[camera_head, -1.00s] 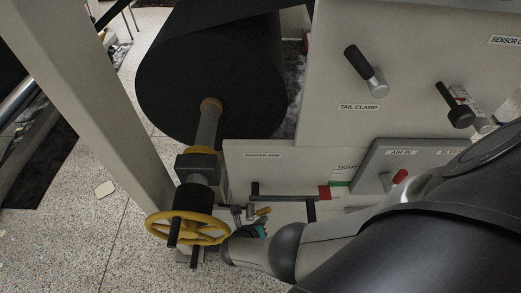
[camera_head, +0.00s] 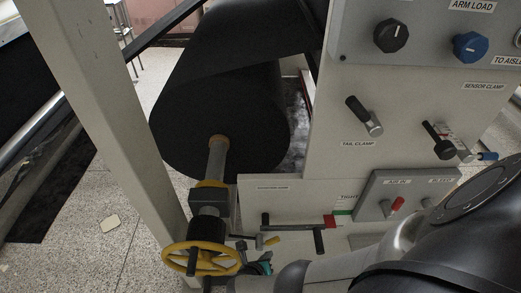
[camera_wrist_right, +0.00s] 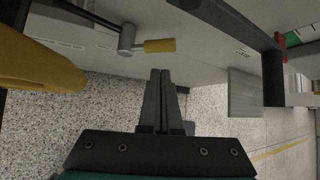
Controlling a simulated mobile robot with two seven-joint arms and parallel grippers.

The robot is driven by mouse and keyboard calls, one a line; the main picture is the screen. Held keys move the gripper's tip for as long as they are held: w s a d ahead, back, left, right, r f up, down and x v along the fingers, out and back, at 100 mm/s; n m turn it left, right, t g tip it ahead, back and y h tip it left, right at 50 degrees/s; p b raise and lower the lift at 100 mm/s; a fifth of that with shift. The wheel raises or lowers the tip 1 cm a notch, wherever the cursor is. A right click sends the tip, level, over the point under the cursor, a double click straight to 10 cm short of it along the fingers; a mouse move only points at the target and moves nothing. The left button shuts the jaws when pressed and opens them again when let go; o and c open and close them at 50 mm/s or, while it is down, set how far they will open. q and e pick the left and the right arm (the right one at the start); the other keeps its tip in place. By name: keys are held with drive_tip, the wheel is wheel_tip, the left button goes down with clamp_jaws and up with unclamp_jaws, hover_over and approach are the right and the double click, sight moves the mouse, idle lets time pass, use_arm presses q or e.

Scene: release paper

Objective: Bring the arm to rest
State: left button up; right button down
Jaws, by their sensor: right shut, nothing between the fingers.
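My right arm comes in from the lower right in the head view. Its gripper (camera_head: 258,267), with a teal part showing, is low beside the yellow handwheel and mostly hidden by the arm. In the right wrist view the two dark fingers (camera_wrist_right: 157,78) are together with nothing between them. They are apart from the yellow-tipped lever (camera_wrist_right: 160,46), which lies just beyond them. My left gripper is not in view.
The yellow handwheel (camera_head: 203,258) sits on the shaft of a large black roll (camera_head: 220,110). A beige post (camera_head: 125,120) stands at left. The panel (camera_head: 325,120) carries knobs, clamps and a red-tipped lever (camera_head: 397,204). Speckled floor (camera_head: 90,255) is open at lower left.

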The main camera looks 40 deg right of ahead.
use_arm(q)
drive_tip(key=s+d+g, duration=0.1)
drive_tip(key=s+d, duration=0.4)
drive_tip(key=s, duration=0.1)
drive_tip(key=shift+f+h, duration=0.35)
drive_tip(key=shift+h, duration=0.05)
use_arm(e)
drive_tip(key=s+a+f+m+g+y, duration=0.1)
drive_tip(key=s+f+m+y, duration=0.3)
drive_tip(key=s+m, duration=1)
drive_tip(key=s+a+f+m+g+y, duration=0.2)
drive_tip(key=s+a+f+m+y, duration=0.2)
drive_tip(key=s+m, duration=0.9)
wheel_tip(320, 180, down, 2)
drive_tip(key=shift+s+a+f+m, duration=0.15)
drive_tip(key=shift+s+m, duration=0.2)
drive_tip(key=shift+m, duration=0.35)
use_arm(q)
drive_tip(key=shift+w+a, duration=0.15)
use_arm(e)
drive_tip(key=shift+s, duration=0.1)
